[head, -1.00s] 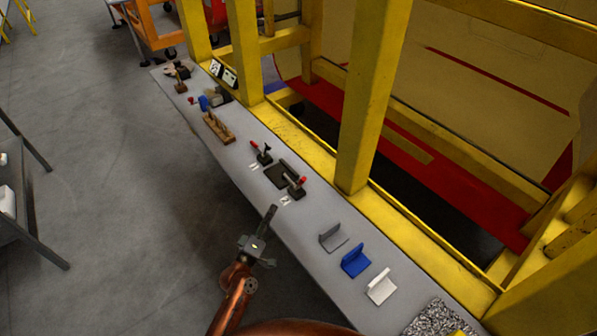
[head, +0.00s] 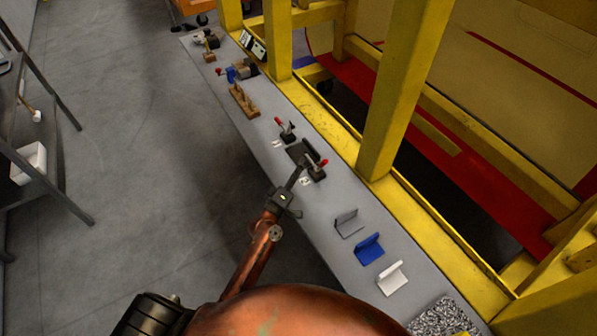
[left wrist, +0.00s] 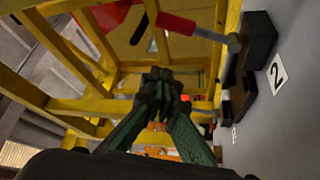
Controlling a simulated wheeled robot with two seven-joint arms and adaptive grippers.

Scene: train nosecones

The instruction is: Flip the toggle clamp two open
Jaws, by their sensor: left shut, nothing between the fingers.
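Toggle clamp two (head: 318,171) stands on the grey bench, with a black base and a red-tipped handle, beside a label (head: 305,181). In the left wrist view its red handle (left wrist: 178,25) stretches across the top, left of its black base (left wrist: 259,38) and a white label reading 2 (left wrist: 277,72). A second red-handled clamp (head: 286,131) stands farther along the bench. My left gripper (head: 302,164) is shut and empty, its tips just left of clamp two in the head view. In the left wrist view the closed fingers (left wrist: 162,82) are below the handle and look apart from it.
A dark block (head: 303,152) lies between the clamps. Grey (head: 349,223), blue (head: 369,248) and white (head: 392,278) brackets stand on the nearer bench. A wooden holder (head: 243,102) is farther off. A yellow frame post (head: 404,90) rises behind the bench. Open floor is at left.

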